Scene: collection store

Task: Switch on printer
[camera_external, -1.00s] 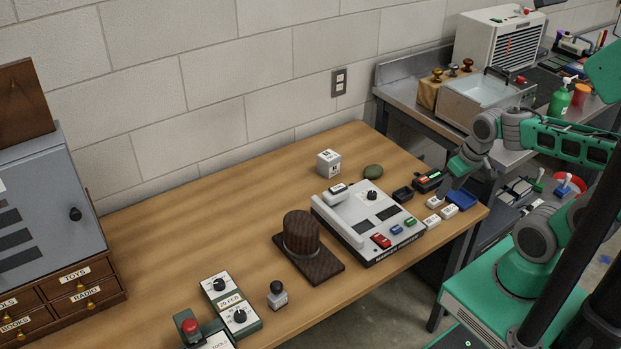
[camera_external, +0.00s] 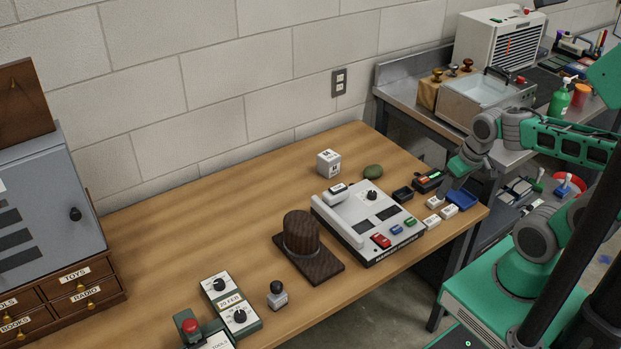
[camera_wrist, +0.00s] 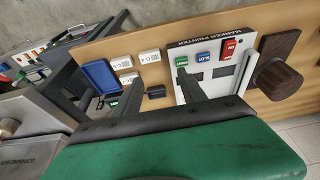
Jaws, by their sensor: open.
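The printer (camera_external: 350,232) is a light grey box on the wooden table with a black dial and a row of red, blue and green switches at its front edge. Its red switch (camera_external: 381,241) reads "ON" in the wrist view (camera_wrist: 229,47), beside a blue switch (camera_wrist: 203,57) and a green one (camera_wrist: 181,61). My gripper (camera_external: 446,188) is over the right end of the table, to the right of the printer. In the wrist view my gripper (camera_wrist: 160,79) is open and empty, its two dark fingers apart. One finger overlaps the printer's edge near the green switch.
White labelled blocks (camera_external: 432,222), a blue tray (camera_external: 462,199) and dark stamp pads (camera_external: 402,195) lie right of the printer. A dark wooden piece (camera_external: 301,236) stands left of it. A green lump (camera_external: 373,172) and white cube (camera_external: 328,163) are behind.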

